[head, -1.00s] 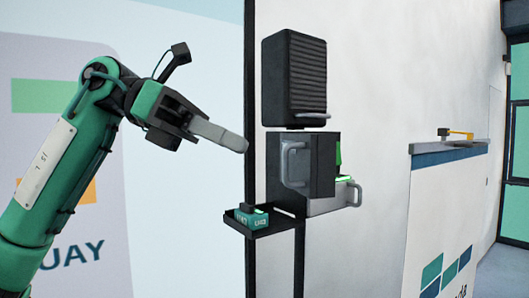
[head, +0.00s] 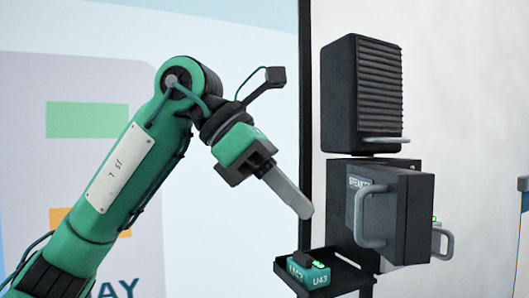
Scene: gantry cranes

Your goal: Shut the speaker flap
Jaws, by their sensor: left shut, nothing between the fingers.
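The speaker flap (head: 385,195) is a dark grey panel whose label is partly readable as "SPEAKE". It has a grey bar handle (head: 370,215) and juts out from the dark housing (head: 338,195) behind it, so it appears to stand open. How wide it stands I cannot tell. My left gripper (head: 305,211) is shut and empty, its fingers pointing down and right. In the picture its tips are left of the flap handle, with a gap between. My right gripper is out of view.
A black ribbed box (head: 365,95) with a handle is above the flap. A small tray (head: 345,277) below holds a teal device (head: 309,272) marked U43, under my fingertips in the picture. Another grey handle (head: 443,243) shows behind the flap at right.

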